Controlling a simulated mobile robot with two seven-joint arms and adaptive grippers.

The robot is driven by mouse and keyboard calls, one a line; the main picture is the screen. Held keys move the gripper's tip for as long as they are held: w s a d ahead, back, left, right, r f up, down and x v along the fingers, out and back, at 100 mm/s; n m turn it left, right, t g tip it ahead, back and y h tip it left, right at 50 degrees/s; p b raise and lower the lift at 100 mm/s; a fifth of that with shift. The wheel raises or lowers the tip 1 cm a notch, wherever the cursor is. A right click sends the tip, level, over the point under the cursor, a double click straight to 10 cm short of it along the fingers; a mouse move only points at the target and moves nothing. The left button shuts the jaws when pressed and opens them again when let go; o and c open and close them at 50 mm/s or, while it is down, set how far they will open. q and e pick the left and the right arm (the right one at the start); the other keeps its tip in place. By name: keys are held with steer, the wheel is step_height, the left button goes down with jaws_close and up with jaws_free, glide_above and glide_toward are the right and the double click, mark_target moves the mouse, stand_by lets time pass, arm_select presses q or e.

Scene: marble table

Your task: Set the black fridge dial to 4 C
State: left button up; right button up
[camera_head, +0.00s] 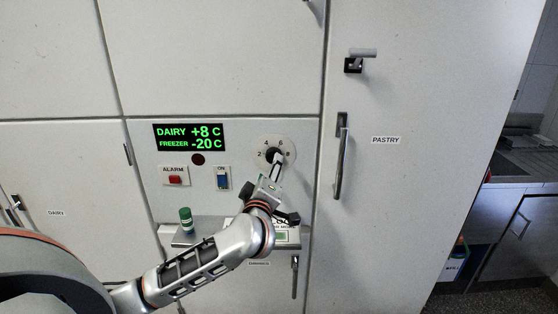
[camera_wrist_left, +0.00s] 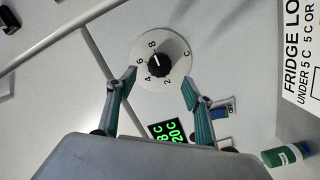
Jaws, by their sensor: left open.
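The black fridge dial (camera_head: 272,154) sits on a round white plate marked 2, 4, 6, 8 and C, partly hidden by my left gripper in the head view. In the left wrist view the black dial (camera_wrist_left: 160,65) shows clearly, with a pale mark toward the 6 and 8 side; its exact number is hard to tell. The green display (camera_head: 189,137) reads DAIRY +8 C and FREEZER -20 C. My left gripper (camera_head: 275,172) is open in front of the dial. In the wrist view its fingertips (camera_wrist_left: 159,83) are on either side of the plate's lower part, with nothing between them gripped.
A red alarm button (camera_head: 175,180) and a blue ON switch (camera_head: 223,178) are left of the dial. A green-capped container (camera_head: 186,219) stands on a ledge (camera_head: 183,239) below. The pastry door's vertical handle (camera_head: 341,165) is close on the right. A fridge log sheet (camera_wrist_left: 304,45) hangs nearby.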

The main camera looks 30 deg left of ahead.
mark_target(272, 160)
arm_select(q)
steer(key=x, duration=0.6)
steer(key=shift+w+a, duration=0.2)
steer(key=shift+w, duration=0.15)
steer(key=c, duration=1.1)
